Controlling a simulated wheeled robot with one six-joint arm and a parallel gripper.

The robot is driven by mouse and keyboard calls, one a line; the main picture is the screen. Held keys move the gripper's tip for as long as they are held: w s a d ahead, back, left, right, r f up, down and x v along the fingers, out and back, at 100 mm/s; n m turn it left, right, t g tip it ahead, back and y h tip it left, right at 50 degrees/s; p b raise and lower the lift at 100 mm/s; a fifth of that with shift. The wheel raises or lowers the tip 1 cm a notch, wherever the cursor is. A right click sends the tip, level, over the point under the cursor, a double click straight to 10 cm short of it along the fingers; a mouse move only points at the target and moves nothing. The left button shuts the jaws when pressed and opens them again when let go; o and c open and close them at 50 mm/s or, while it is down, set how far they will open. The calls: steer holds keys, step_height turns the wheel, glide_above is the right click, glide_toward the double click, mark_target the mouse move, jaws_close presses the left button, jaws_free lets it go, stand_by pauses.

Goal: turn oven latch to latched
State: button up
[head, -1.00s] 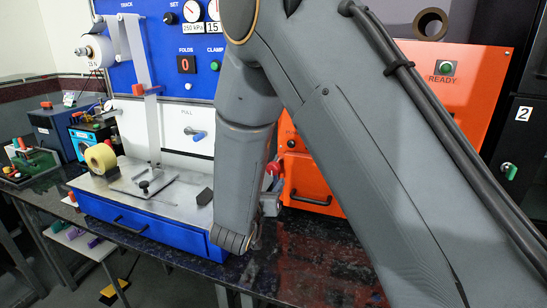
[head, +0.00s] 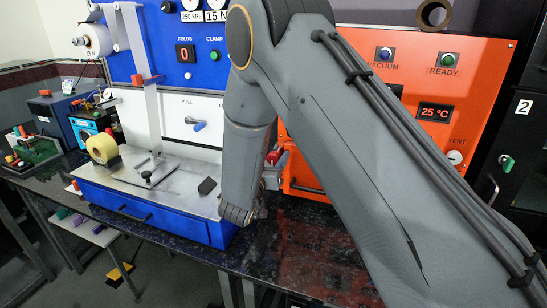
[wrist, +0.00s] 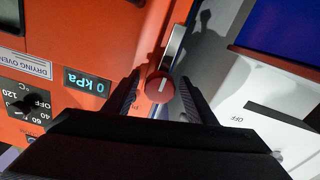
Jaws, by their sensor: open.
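The oven latch (wrist: 160,88) is a round red knob with a white line, next to a metal bar at the edge of the orange drying oven (wrist: 90,35), in the wrist view. My gripper (wrist: 160,78) is open, with one dark finger on each side of the red knob. I cannot tell whether either finger touches it. In the head view a red part (head: 273,157) shows beside my gripper (head: 272,178) at the left edge of the oven (head: 350,110). My arm hides much of the oven front there.
A blue and white press station (head: 150,215) stands left of the oven, close to my wrist. The oven has a 25 °C display (head: 435,112) and a vent knob (head: 455,157). A black cabinet (head: 515,140) stands at the right. The dark bench top (head: 300,245) in front is clear.

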jaws_close()
